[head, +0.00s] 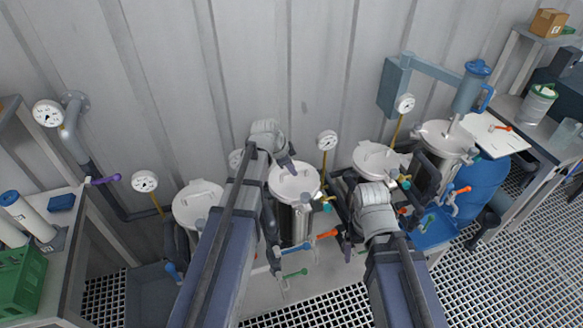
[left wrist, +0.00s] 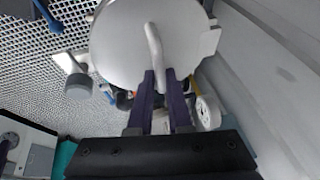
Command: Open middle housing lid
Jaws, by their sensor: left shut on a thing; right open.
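The middle housing (head: 297,222) is an upright steel vessel near the center of the head view. Its round pale lid (head: 299,183) lies over its top; I cannot tell whether there is a gap under it. The lid fills the upper part of the left wrist view (left wrist: 120,42), with its bar handle (left wrist: 154,45) running across it. My left gripper (head: 291,166) is over the lid. In the left wrist view its purple fingers (left wrist: 159,78) are shut on the handle's near end. My right gripper (head: 343,212) is open and empty, just right of the middle housing.
Another lidded housing (head: 197,203) stands left, and one (head: 376,158) stands right. Pressure gauges (head: 327,140) and coloured valve handles (head: 325,234) surround the vessels. A corrugated wall (head: 210,80) is close behind. Grated floor (head: 320,306) lies in front.

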